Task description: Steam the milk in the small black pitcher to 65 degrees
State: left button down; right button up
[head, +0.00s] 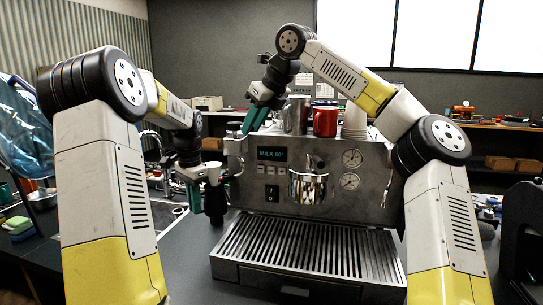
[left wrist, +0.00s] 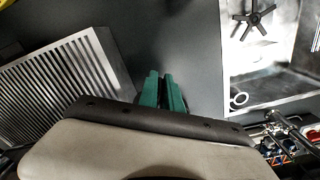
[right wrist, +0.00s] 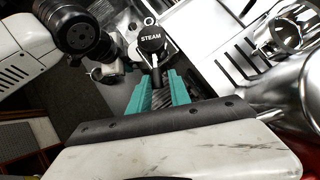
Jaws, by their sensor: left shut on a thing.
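The espresso machine (head: 330,165) stands ahead of me, and its display (head: 272,154) appears to read "MILK 60°". My left gripper (head: 204,190) is shut on the small black pitcher (head: 215,204), at the machine's left side. In the left wrist view the left fingers (left wrist: 162,92) are close together with a dark sliver between them; the pitcher's inside is hidden. My right gripper (head: 257,116) is above the machine's top left corner. The black steam knob (right wrist: 151,40) is just beyond its fingertips (right wrist: 158,82), which are apart with the knob's stem in line between them. The steam wand is not clearly visible.
The slatted drip tray (head: 305,248) lies in front of the machine. A red mug (head: 325,121), a metal pitcher (head: 296,114) and stacked cups (head: 355,120) stand on top, close to my right arm. A sink (left wrist: 275,60) is beside the counter. Dark counter between is clear.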

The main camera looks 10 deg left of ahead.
dwell(0.3)
jog(key=s+a+m+t+h, duration=0.3)
jog(key=a+m+h, duration=0.3)
jog(key=m, duration=0.7)
jog(key=shift+s+a+h, duration=0.15)
jog(key=shift+a+h, duration=0.25)
jog(key=shift+a, duration=0.25)
dwell(0.6)
jog(key=o, duration=0.4)
